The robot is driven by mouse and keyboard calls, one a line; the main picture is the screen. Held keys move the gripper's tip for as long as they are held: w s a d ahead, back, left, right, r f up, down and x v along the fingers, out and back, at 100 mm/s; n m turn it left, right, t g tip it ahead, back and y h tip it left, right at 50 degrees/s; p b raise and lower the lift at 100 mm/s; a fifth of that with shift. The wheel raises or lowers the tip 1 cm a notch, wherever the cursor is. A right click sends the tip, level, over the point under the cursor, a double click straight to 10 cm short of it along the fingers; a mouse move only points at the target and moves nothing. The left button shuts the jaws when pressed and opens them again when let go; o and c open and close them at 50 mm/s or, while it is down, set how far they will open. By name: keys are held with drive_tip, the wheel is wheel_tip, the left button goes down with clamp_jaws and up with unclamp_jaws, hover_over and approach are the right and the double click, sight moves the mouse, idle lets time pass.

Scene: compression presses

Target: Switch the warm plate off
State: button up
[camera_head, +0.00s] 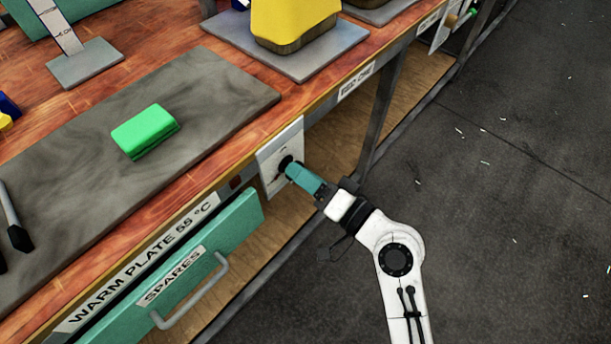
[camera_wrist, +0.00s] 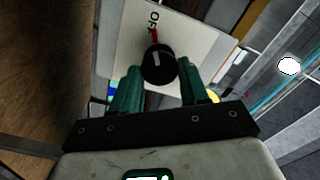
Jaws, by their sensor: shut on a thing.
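The warm plate (camera_head: 65,190) is a dark grey slab on the wooden bench, above a label reading "WARM PLATE 55 °C". A white switch panel (camera_head: 268,174) is on the bench's front edge, right of that label. It carries a black round knob (camera_wrist: 158,64) with a red pointer, beside lettering that looks like "0" and more characters. My gripper (camera_head: 290,168) has teal fingers, which also show in the wrist view (camera_wrist: 160,82), one on each side of the knob. It is shut on the knob. In the head view the fingers hide most of the knob.
A green block (camera_head: 145,131) lies on the warm plate. A teal drawer (camera_head: 178,268) labelled "SPARES", with a grey handle (camera_head: 192,292), sits below the bench edge. A yellow block (camera_head: 292,20) stands on a grey plate behind. The dark floor (camera_head: 510,200) at right is mostly clear.

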drive_tip(key=shift+f, duration=0.15)
drive_tip(key=o, duration=1)
drive_tip(key=shift+o, duration=0.2)
drive_tip(key=v, duration=1)
drive_tip(key=shift+s+d, duration=0.25)
drive_tip(key=shift+d, duration=0.1)
